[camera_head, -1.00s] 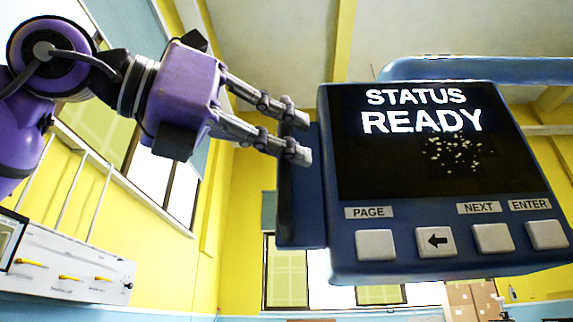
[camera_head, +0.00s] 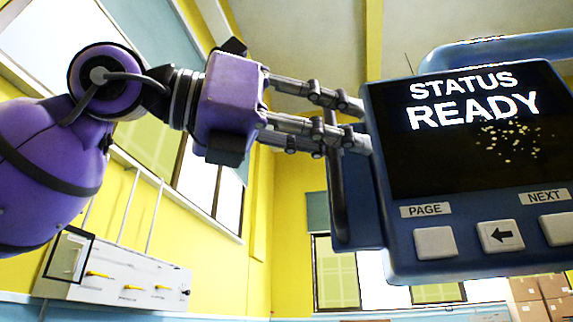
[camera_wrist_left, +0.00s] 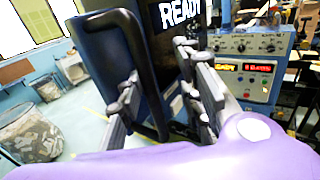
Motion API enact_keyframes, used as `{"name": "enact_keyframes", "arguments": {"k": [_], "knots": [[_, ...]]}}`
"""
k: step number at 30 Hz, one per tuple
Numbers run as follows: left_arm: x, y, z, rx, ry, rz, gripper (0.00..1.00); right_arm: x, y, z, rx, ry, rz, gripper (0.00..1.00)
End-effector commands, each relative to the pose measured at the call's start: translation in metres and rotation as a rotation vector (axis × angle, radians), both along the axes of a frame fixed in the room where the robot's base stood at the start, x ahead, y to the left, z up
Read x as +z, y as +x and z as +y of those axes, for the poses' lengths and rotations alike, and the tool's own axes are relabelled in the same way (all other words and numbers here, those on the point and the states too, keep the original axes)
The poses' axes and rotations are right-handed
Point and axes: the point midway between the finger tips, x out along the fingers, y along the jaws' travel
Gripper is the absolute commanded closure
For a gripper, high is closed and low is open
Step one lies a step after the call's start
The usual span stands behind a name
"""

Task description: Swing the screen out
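The screen (camera_head: 440,165) is a dark blue box with a black display reading STATUS READY and pale keys below. It fills the right of the head view; part of it shows in the wrist view (camera_wrist_left: 174,65). A dark bar handle (camera_head: 338,195) runs down its left side; it also shows in the wrist view (camera_wrist_left: 152,90). My left gripper (camera_head: 356,123) is at the upper part of this handle, its fingers apart. In the wrist view the handle appears between the fingers; I cannot tell whether they touch it. My right gripper is out of view.
A blue arm (camera_head: 500,48) runs above the screen. A white wall panel with yellow levers (camera_head: 110,275) is at lower left. The wrist view shows a control panel with red digits (camera_wrist_left: 250,75) at right and a bin (camera_wrist_left: 30,135) at left.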

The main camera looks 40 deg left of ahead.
Motion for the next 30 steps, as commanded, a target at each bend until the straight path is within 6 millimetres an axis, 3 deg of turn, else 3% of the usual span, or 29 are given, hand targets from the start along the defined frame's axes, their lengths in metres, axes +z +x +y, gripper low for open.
{"name": "enact_keyframes", "arguments": {"k": [5,18,24,30], "knots": [[0.002,-0.015,0.005,-0.004,-0.002,-0.005,0.69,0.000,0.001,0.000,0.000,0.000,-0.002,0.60],[0.000,-0.093,0.042,-0.003,-0.002,-0.004,0.69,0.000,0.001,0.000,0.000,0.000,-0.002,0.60],[0.000,-0.108,0.050,-0.001,-0.001,-0.001,0.69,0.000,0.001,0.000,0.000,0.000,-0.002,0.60],[-0.001,-0.110,0.050,-0.001,0.000,0.001,0.69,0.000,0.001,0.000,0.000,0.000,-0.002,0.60]]}}
